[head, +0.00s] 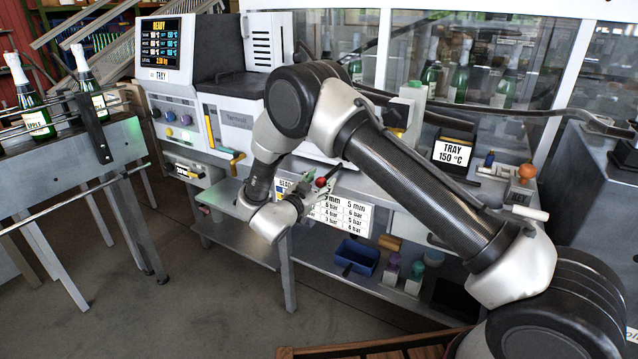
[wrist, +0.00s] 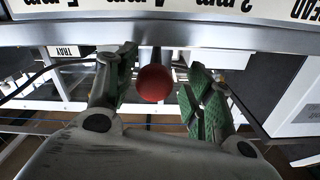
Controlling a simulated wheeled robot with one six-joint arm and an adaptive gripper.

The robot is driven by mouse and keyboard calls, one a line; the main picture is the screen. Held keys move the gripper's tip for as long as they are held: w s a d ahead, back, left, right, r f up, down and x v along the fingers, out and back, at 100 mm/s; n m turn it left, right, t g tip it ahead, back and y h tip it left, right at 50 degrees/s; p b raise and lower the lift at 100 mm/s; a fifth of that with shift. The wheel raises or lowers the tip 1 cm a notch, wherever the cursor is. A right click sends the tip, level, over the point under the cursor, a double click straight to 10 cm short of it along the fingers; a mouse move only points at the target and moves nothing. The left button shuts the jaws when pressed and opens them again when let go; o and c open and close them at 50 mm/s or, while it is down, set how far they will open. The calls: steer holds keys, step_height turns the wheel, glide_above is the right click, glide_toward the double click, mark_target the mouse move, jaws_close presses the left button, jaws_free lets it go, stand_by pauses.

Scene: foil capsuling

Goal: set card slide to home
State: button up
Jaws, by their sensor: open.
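A red ball knob (head: 320,182) sits at the front edge of the bench, just above a white printed card (head: 342,213) with columns of mm and bar values. In the wrist view the red knob (wrist: 154,83) is on a short dark stem under a metal rail (wrist: 230,32), and the card (wrist: 190,8) shows along the top, upside down. My gripper (head: 318,187) is at the knob. In the wrist view its green-padded fingers (wrist: 160,88) stand open on either side of the knob, with a gap visible on both sides. Part of the card is hidden by my arm in the head view.
A TRAY 150 °C sign (head: 453,153) stands on the bench at right. A blue bin (head: 357,257) is on the shelf below.

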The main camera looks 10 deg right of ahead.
steer(key=v, duration=1.2)
